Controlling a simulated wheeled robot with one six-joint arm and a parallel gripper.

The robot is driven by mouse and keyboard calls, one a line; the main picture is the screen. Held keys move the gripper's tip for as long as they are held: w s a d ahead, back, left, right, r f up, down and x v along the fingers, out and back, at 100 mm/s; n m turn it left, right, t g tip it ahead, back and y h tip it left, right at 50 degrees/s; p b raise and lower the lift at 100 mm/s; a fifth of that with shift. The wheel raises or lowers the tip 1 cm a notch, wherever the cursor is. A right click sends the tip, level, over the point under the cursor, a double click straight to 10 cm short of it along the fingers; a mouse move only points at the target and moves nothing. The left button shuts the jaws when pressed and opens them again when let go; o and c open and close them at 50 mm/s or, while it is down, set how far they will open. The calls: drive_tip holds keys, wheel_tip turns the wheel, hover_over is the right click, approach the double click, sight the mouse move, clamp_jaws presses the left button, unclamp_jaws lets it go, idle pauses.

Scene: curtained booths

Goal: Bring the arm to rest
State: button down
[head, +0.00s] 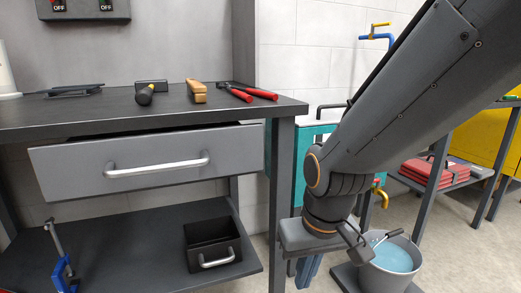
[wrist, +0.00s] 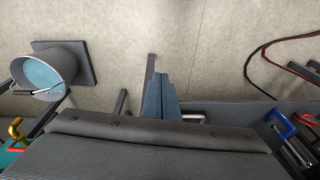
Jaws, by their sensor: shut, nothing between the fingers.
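My arm comes in from the upper right of the head view and hangs down. My gripper (head: 308,272) points downward at its end, right of the workbench and in front of the bucket. In the wrist view my gripper (wrist: 162,90) shows as blue-grey fingers closed together, with nothing held. The dark arm housing fills the lower part of that view.
The workbench drawer (head: 150,165) stands partly open left of my arm. Tools lie on the bench top (head: 60,112). A black bin (head: 212,246) sits on the lower shelf. A water bucket (head: 385,275) stands close right of my gripper. Red cases (head: 435,172) lie behind.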

drive_tip(key=s+a+r+n+g, duration=0.2)
drive_tip(key=s+a+r+n, duration=0.25)
drive_tip(key=s+a, duration=0.65)
drive_tip(key=d+r+m+p, duration=0.3)
drive_tip(key=d+r+p, duration=0.8)
drive_tip(key=p, duration=0.8)
drive_tip(key=d+r+m+h+p, duration=0.1)
drive_tip(key=d+r+m+p, duration=0.3)
drive_tip(key=d+r+p, duration=0.6)
drive_tip(key=shift+s+d+r+p, duration=0.25)
drive_tip(key=shift+d+r+p, duration=0.15)
drive_tip(key=shift+r+p, duration=3.9)
drive_tip(key=shift+f, duration=0.25)
